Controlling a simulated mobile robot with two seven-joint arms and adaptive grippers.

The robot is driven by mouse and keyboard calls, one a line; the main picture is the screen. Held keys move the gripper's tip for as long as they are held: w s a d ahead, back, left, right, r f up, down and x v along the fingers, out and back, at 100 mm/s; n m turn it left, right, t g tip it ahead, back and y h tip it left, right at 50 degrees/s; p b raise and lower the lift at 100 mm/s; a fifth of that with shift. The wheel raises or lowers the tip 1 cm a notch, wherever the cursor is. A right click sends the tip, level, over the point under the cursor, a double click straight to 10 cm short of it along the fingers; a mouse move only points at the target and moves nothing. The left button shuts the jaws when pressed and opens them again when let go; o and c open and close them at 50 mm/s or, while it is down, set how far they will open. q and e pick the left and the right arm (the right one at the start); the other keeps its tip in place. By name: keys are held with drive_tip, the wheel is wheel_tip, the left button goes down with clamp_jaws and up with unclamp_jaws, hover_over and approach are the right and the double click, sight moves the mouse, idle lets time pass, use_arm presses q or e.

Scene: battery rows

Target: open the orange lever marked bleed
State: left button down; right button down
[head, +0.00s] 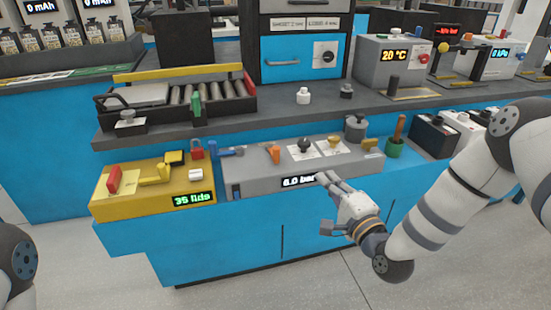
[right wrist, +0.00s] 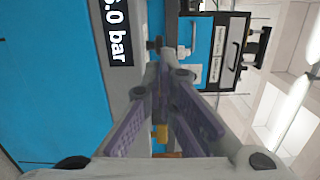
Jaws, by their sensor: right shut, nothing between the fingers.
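The orange lever (head: 274,152) stands on top of the grey pressure panel (head: 236,176), left of a dark round knob (head: 305,145). Any "bleed" marking is too small to read. The panel's front display (head: 299,182) shows a reading in bar, and it also shows large in the right wrist view (right wrist: 114,32). My right gripper (head: 323,178) is shut and empty in front of the panel's front edge, to the right of and nearer than the orange lever. Its fingers (right wrist: 162,72) meet in the right wrist view. My left gripper is out of view.
A blue-handled lever (head: 228,151) is left of the orange one. A yellow box (head: 125,205) stands left of the panel. A grey canister (head: 355,128) and a green pot (head: 395,148) stand right. A conveyor shelf is behind. The floor in front is clear.

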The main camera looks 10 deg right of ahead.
sight(291, 168)
drive_tip(key=shift+s+d, duration=0.1)
